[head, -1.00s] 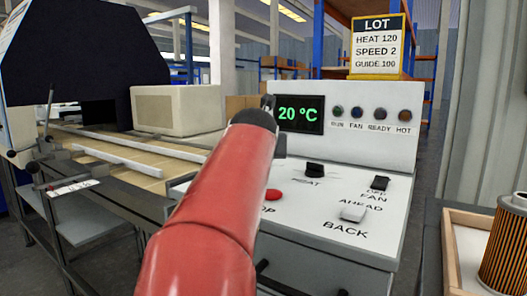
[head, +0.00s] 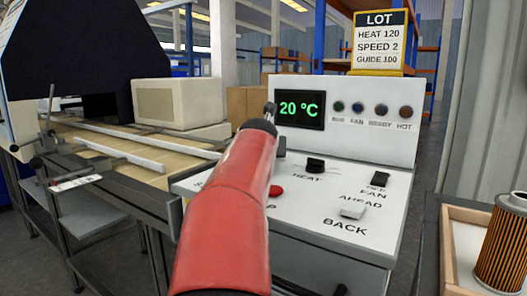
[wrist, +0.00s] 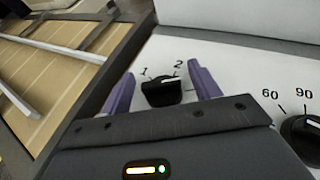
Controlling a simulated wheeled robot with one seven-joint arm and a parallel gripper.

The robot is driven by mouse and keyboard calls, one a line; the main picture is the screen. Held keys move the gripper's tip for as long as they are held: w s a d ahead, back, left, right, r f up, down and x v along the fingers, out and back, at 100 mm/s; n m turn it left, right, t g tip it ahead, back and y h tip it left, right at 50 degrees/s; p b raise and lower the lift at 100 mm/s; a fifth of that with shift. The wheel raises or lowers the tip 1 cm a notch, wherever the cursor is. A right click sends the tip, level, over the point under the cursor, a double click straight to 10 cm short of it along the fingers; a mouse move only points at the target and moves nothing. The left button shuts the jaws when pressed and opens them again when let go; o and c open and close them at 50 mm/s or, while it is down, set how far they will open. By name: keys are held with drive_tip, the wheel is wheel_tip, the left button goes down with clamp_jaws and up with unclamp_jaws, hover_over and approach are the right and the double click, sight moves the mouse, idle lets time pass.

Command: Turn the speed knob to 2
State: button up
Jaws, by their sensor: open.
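The black speed knob (wrist: 162,93) sits on the white panel in the wrist view, with marks 1 and 2 above it. A white line on its top leans to the right, towards the 2. My gripper (wrist: 160,72) is open, with one purple finger on each side of the knob; I cannot tell whether either touches it. In the head view, my red arm hides the speed knob and most of my gripper. The control panel (head: 400,157) has a display reading 20 °C.
The heat knob's scale shows 60 and 90 beside a second black knob (wrist: 303,135). A red button (head: 275,191), FAN switch (head: 380,179) and AHEAD/BACK switch (head: 352,211) are on the panel. The LOT sign (head: 378,40) reads HEAT 120, SPEED 2, GUIDE 100. A conveyor lies left.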

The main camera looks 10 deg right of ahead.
drive_tip(key=c, duration=1)
drive_tip(key=shift+y, duration=0.3)
drive_tip(key=shift+d+n+y+b, duration=0.15)
drive_tip(key=shift+n+y+b, duration=0.2)
drive_tip(key=shift+n+y, duration=0.55)
drive_tip(key=n+y, duration=0.2)
drive_tip(key=y, duration=0.1)
drive_tip(key=shift+d+r+n, duration=0.1)
drive_tip(key=shift+d+n, duration=0.05)
drive_tip(key=shift+n, duration=0.25)
drive_tip(key=n+y, duration=0.2)
drive_tip(key=n+g+y, duration=0.1)
drive_tip(key=n+y, duration=0.1)
drive_tip(key=y, duration=0.1)
drive_tip(key=shift+n+g+p, duration=0.3)
drive_tip(key=shift+n+p, duration=0.05)
drive_tip(key=shift+n, duration=0.05)
drive_tip(key=shift+a+n+g+y, duration=0.2)
drive_tip(key=shift+n+g+y, duration=0.6)
drive_tip(key=shift+n+y, duration=0.35)
drive_tip(key=shift+g, duration=0.3)
